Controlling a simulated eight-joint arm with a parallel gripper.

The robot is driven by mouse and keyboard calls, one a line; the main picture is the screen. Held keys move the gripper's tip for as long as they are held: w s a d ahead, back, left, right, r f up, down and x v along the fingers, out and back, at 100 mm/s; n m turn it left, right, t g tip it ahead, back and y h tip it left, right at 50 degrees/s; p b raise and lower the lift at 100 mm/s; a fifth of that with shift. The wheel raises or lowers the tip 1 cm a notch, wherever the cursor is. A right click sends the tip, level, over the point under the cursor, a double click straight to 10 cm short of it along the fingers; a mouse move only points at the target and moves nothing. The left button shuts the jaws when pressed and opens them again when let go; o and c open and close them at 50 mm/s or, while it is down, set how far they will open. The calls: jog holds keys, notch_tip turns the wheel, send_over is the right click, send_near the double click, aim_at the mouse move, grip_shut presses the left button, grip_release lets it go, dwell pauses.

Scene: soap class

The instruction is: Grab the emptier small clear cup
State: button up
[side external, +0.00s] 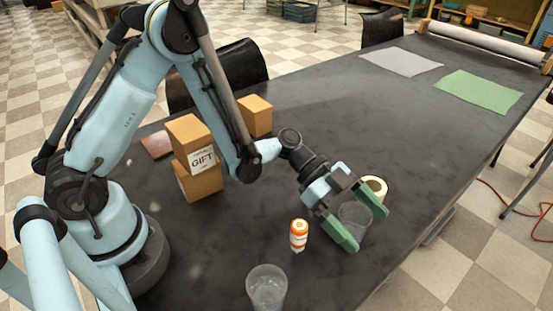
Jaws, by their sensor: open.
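Two small clear cups stand on the dark table. One clear cup (267,289) is at the front, left of centre, and seems to hold something pale inside; how full it is I cannot tell. The other clear cup (355,216) stands farther right, between the green fingers of my gripper (358,222). My gripper is open, with one finger on each side of this cup and partly in front of it. Its contents are not clear to see. I cannot tell whether the fingers touch it.
An orange and white bottle (299,235) stands just left of my gripper. A pale yellow tape roll (374,188) lies right behind the cup. Cardboard boxes (195,158) are stacked at the left. The table (330,110) is clear toward the back, before grey (401,61) and green (478,91) sheets.

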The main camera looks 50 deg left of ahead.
jog(key=shift+d+f, duration=0.1)
jog(key=shift+d, duration=0.15)
jog(key=c, duration=1)
jog(key=shift+r, duration=0.2)
jog(key=shift+c, duration=0.2)
jog(key=shift+r, duration=1.8)
jog(key=s+d+r, duration=0.5)
jog(key=s+r, duration=0.2)
jog(key=s, duration=0.3)
jog(key=shift+s, duration=0.2)
